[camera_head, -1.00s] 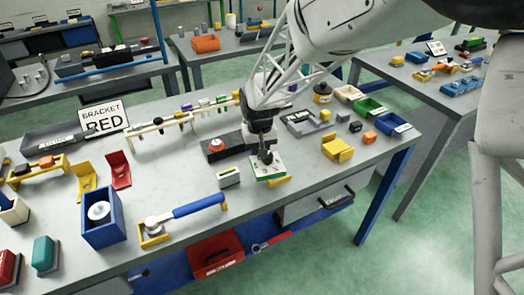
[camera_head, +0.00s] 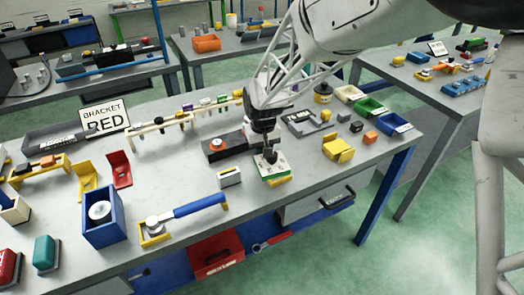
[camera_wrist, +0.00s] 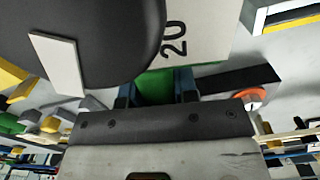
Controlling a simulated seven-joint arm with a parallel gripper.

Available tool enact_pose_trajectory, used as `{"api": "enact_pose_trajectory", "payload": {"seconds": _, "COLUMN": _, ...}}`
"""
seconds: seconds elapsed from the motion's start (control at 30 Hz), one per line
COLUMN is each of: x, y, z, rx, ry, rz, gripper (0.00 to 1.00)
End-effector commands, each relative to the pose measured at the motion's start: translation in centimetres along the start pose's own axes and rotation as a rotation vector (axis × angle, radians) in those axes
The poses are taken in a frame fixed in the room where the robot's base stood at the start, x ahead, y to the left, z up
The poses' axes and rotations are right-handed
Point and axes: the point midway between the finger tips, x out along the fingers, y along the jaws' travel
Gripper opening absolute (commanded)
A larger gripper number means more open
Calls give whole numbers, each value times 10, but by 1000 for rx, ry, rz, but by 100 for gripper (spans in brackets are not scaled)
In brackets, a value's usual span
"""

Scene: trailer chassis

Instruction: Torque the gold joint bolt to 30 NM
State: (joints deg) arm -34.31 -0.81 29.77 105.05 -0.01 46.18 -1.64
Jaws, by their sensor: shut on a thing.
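My gripper (camera_head: 270,158) is shut on a white-topped card with green under it (camera_head: 275,170), just above or touching a yellow piece (camera_head: 281,181); I cannot tell which. In the wrist view the card (camera_wrist: 200,35) shows a black "20", and green shows between my fingers (camera_wrist: 157,90). A large dark round part (camera_wrist: 90,35) covers much of the wrist view's upper left. A blue-handled wrench (camera_head: 200,205) with a grey head lies at the table's front, its head over a yellow holder (camera_head: 155,236). I cannot pick out the gold joint bolt with certainty.
A small white-faced box (camera_head: 230,178) stands left of my gripper. A black block with an orange-red knob (camera_head: 216,145) is behind it. A rack with several coloured pieces (camera_head: 160,127) runs along the back. A blue box (camera_head: 103,218) stands at left. Yellow block (camera_head: 338,148) is to the right.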

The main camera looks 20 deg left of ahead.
Motion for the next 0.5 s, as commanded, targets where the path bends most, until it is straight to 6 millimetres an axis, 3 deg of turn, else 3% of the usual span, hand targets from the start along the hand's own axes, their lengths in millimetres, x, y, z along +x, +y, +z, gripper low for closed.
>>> {"api": "enact_pose_trajectory", "payload": {"seconds": 0.5, "x": -8, "y": 0, "z": -1, "rx": -1, "ry": 2, "rz": 0, "gripper": 0}}
